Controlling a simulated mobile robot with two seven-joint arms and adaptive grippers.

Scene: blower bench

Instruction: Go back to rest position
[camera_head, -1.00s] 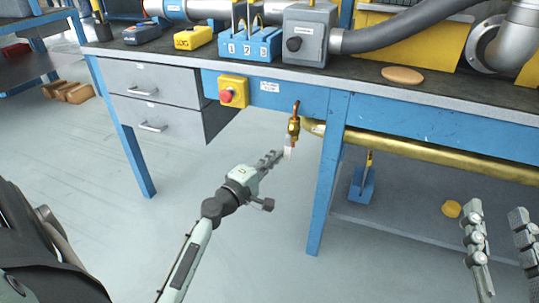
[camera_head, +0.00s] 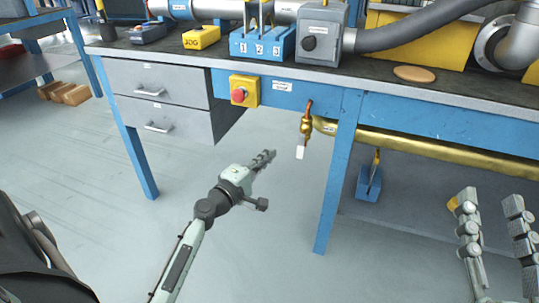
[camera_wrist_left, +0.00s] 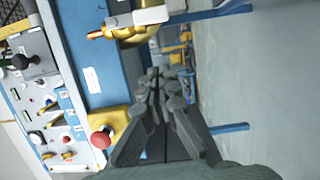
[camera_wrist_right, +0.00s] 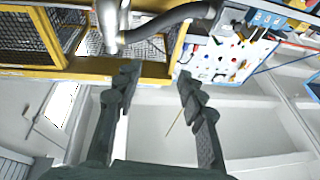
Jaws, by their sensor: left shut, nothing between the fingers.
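My left gripper (camera_head: 263,160) is in front of the blue bench, below the drawers and the red button. It is shut and empty, and its closed fingers also show in the left wrist view (camera_wrist_left: 158,100). A gap of open air lies between it and the brass valve with a white tag (camera_head: 303,140). My right gripper (camera_head: 490,205) is at the lower right of the head view, in front of the bench. Its fingers are spread apart with nothing between them, as the right wrist view (camera_wrist_right: 153,88) shows.
The bench top (camera_head: 440,93) carries a blue numbered block (camera_head: 262,48), a grey box (camera_head: 318,42) and a tan disc (camera_head: 415,74). A red button on a yellow box (camera_head: 244,91) and a brass pipe (camera_head: 430,149) are at its front.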

